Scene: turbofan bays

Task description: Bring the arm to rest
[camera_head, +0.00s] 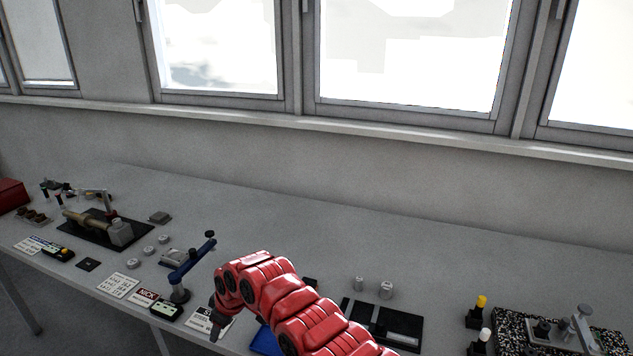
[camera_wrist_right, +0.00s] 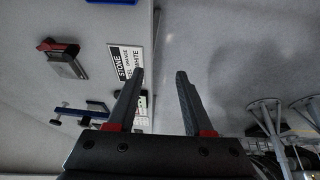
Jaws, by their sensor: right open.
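My right arm, red and jointed, reaches in from the bottom of the head view over the front of the long grey bench (camera_head: 450,240). My right gripper (camera_head: 216,322) hangs at its end, pointing down near the bench's front edge. It is dark and partly hidden by the wrist. In the right wrist view the gripper (camera_wrist_right: 160,75) is open, its two dark fingers apart with nothing between them. My left gripper is in neither view.
A blue stand (camera_head: 190,262) rises just left of the gripper. Printed cards (camera_head: 118,286) lie along the front edge. A black tray (camera_head: 396,326) and small metal cylinders (camera_head: 386,290) lie right of the arm. The bench's rear strip is clear.

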